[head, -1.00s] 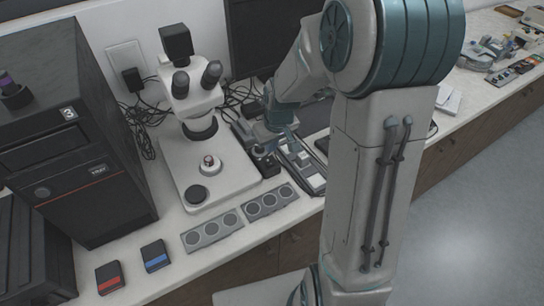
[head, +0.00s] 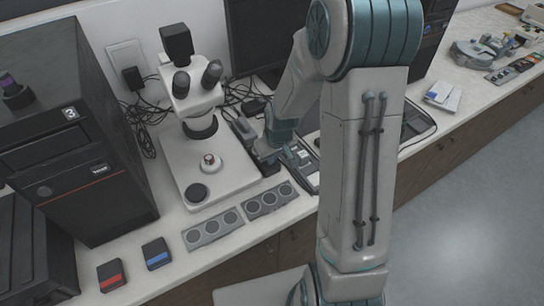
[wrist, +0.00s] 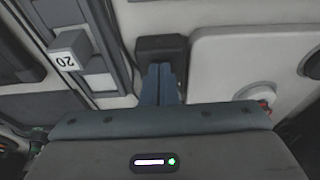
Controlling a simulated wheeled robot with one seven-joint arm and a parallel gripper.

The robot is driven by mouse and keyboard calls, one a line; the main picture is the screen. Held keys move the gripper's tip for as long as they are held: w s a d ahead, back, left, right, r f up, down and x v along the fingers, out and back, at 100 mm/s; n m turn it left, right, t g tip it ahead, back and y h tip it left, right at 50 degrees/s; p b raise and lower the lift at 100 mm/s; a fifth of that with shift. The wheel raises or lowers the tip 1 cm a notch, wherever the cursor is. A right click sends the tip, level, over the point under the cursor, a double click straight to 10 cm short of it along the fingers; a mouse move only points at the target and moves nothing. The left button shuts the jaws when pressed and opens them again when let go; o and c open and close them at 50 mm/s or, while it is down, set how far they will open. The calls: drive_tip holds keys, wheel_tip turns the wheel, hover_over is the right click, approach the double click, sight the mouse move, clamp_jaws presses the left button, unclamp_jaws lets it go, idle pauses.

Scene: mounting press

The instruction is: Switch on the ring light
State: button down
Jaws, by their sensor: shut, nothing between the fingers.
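The microscope (head: 190,85) stands on its pale base, with a dark ring (head: 200,127) around its lower end, which looks like the ring light. A small black box (head: 270,168) sits beside the base's right edge, mostly covered by my gripper (head: 266,158). In the wrist view the same dark box (wrist: 163,45) lies at the tips of my shut, empty fingers (wrist: 160,72). I cannot tell whether the tips touch it. No switch or lit lamp can be made out. The base (wrist: 250,50) shows to the right in the wrist view.
A grey slotted device with a tag marked 20 (wrist: 68,50) lies close to the box. Two panels with round recesses (head: 212,230) lie in front of the base. A black tower (head: 75,140) stands at left. Cables (head: 145,135) run behind the microscope.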

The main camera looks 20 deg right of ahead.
drive_tip(key=shift+s+f+b, duration=0.1)
drive_tip(key=shift+f+b, duration=0.3)
drive_tip(key=shift+r+p, duration=0.2)
drive_tip(key=shift+p, duration=0.1)
drive_tip(key=shift+w+a+r, duration=0.2)
drive_tip(key=shift+w+r, duration=0.1)
drive_tip(key=shift+w, duration=0.45)
drive_tip(key=shift+r, duration=0.3)
drive_tip(key=p+v, duration=0.3)
drive_tip(key=v, duration=0.1)
drive_tip(key=shift+w, duration=0.3)
drive_tip(key=s+d+r+b, duration=0.1)
drive_tip(key=s+r, duration=0.3)
drive_tip(key=r, duration=0.4)
drive_tip(key=shift+s+r+b, duration=0.2)
drive_tip(key=shift+s+b, duration=0.05)
drive_tip(key=shift+b, duration=0.1)
